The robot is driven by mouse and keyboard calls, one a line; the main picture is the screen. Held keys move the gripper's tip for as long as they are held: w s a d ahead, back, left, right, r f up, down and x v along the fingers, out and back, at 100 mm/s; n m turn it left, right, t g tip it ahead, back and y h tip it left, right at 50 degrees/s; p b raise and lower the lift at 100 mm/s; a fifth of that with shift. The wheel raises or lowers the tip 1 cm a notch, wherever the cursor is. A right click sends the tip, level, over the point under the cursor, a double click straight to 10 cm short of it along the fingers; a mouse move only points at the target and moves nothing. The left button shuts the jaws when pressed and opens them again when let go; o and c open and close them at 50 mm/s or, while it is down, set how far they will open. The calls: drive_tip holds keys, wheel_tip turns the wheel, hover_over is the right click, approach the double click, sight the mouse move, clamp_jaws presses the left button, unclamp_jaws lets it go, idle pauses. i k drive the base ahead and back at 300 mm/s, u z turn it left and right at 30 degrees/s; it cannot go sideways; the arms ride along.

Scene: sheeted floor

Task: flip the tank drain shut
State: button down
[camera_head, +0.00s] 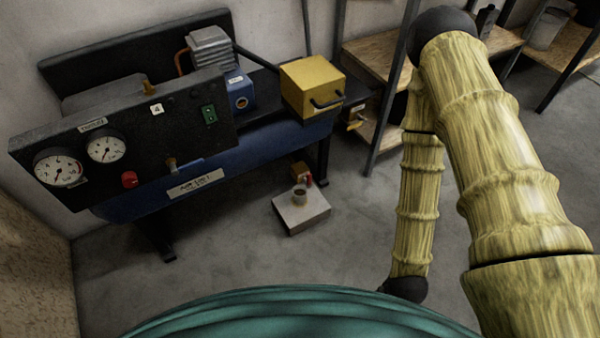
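The blue tank (240,165) lies low along the wall under a black panel. Beneath its right end is a small brass fitting (298,169) with a red handle (309,180), which looks like the tank drain. The handle seems to hang downward, but it is too small to tell whether the drain is open. A small cup (300,191) stands just below it on a pale block (301,212) on the floor. My arm bends down at the right, well away from the drain. My gripper is not visible beyond the dark joint at the arm's lower end.
The black panel (120,150) carries two gauges, a red knob (129,180), a green switch (209,114) and a blue-handled valve (183,165). A yellow box (313,87) sits on the unit's right end. Wooden shelves (378,62) stand behind. Floor (350,220) right of the block is clear.

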sight(308, 181)
drive_tip(key=z, duration=2)
drive_tip(key=i, duration=0.55)
drive_tip(key=u, duration=2.9)
